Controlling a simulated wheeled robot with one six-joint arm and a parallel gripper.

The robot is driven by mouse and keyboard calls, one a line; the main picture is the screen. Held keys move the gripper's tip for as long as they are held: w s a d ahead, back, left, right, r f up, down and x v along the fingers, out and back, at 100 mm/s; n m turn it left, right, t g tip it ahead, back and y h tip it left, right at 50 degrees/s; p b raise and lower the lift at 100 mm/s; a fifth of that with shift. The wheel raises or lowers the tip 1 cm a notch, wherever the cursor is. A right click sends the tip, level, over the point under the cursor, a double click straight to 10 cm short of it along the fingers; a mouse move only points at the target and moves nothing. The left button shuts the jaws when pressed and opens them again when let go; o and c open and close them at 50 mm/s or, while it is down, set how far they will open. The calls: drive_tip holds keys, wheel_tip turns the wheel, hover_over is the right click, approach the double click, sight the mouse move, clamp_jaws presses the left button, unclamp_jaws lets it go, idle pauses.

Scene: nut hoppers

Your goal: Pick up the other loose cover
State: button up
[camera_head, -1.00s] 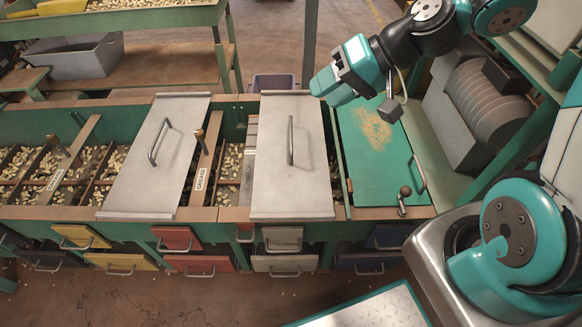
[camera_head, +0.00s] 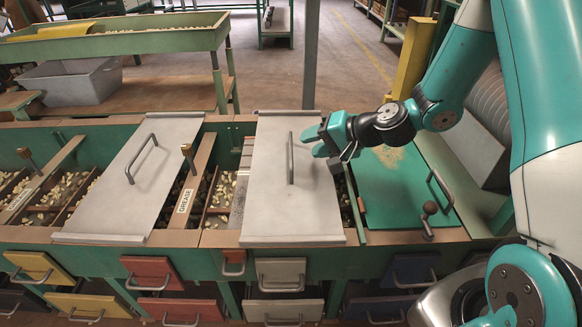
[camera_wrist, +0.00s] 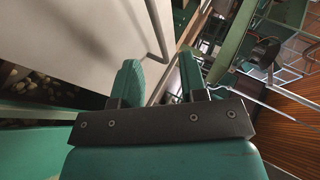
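Two loose grey metal covers lie flat across the hopper bench in the head view. The left cover (camera_head: 140,190) has a bar handle (camera_head: 141,158) on top. The middle cover (camera_head: 285,200) has a similar handle (camera_head: 290,158). My gripper (camera_head: 312,142) is open and empty, over the right part of the middle cover, just right of its handle. In the wrist view, the handle (camera_wrist: 154,30) shows beyond the gap between my fingertips (camera_wrist: 159,65). I cannot tell that they touch it.
A green lid (camera_head: 395,185) with a handle and knob lies right of the middle cover. Open bins of nuts (camera_head: 60,195) lie at the left. A strip labelled GREASE (camera_head: 184,200) stands between the covers. Coloured drawers (camera_head: 152,272) line the front. A grey tub (camera_head: 70,82) stands behind.

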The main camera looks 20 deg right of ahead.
sight(291, 147)
drive_tip(key=b+x, duration=0.2)
drive_tip(key=x, duration=0.5)
drive_tip(key=shift+s+b, duration=0.1)
drive_tip(key=shift+b, duration=0.2)
clamp_jaws()
